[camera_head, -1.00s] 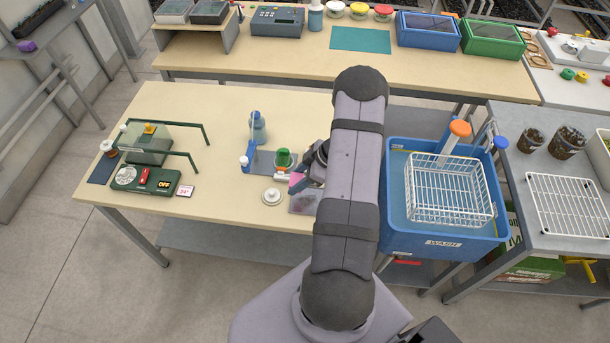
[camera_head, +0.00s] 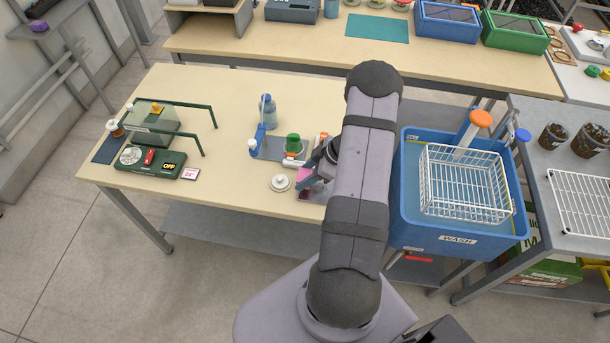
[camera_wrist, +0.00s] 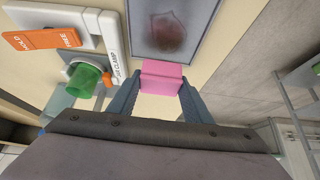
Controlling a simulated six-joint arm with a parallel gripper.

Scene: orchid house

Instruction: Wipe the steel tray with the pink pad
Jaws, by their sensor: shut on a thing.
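My gripper (camera_wrist: 158,95) is shut on the pink pad (camera_wrist: 161,76), which sits between the two fingers in the wrist view. The pink pad also shows in the head view (camera_head: 305,175), beside my arm. The steel tray (camera_wrist: 203,42) lies just beyond the pad in the wrist view, with a dark reddish-brown stain on its surface. The pad is at the tray's near edge; I cannot tell whether it touches. In the head view the steel tray (camera_head: 312,194) is partly hidden by my arm.
A white round lid (camera_head: 280,183) lies left of the tray. An orange-and-white clamp (camera_wrist: 50,40) is close by in the wrist view. A blue wash tub (camera_head: 458,240) stands to the right.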

